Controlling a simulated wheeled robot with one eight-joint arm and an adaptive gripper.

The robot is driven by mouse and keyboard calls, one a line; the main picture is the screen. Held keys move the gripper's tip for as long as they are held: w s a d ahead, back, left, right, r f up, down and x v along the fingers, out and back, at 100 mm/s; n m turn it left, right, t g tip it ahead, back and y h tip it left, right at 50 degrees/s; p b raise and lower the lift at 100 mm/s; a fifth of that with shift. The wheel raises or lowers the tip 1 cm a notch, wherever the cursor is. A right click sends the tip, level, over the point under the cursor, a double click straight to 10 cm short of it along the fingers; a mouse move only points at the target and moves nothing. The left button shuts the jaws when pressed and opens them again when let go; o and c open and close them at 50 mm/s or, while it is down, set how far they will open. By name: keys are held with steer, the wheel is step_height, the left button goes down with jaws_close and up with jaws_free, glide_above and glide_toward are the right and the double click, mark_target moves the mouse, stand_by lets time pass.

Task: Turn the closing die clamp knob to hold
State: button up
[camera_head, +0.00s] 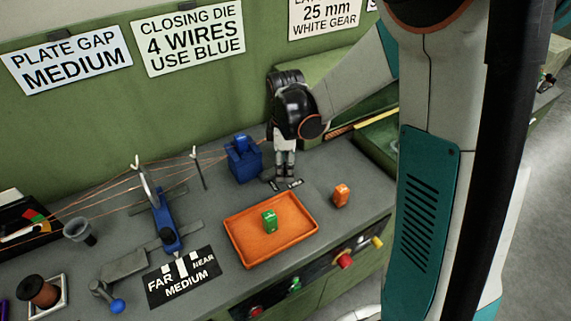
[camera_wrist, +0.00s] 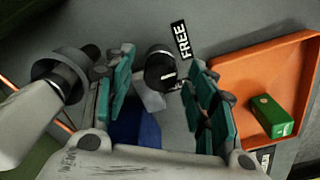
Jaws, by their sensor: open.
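The closing die clamp knob (camera_wrist: 160,68) is a round black knob with a short white mark on it, seen in the wrist view. A dark label reading FREE (camera_wrist: 181,40) lies beside it. Another label, mostly hidden, lies just below the knob; I cannot tell which label the mark points at. My gripper (camera_wrist: 162,62) is open, with a teal-padded finger on each side of the knob and gaps showing. In the head view my gripper (camera_head: 284,174) points down over the bench and hides the knob. The blue closing die (camera_head: 243,160) stands just left of it.
An orange tray (camera_head: 233,245) holding a green block (camera_head: 269,222) is in front of my gripper. An orange block (camera_head: 341,195) stands right of the tray. Thin copper wires (camera_head: 120,180) run left of the die, past a plate with a blue slide (camera_head: 166,230).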

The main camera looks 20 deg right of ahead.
steer(key=c, duration=1.1)
steer(key=shift+o, duration=0.2)
steer(key=shift+m, duration=0.3)
steer(key=m, duration=0.3)
steer(key=shift+m, duration=0.3)
steer(key=m, duration=0.4)
steer(key=shift+m, duration=0.3)
steer(key=m, duration=0.4)
steer(key=shift+w+p, duration=0.1)
steer(key=shift+p, duration=0.2)
steer(key=m, duration=0.5)
steer(key=shift+d, duration=0.1)
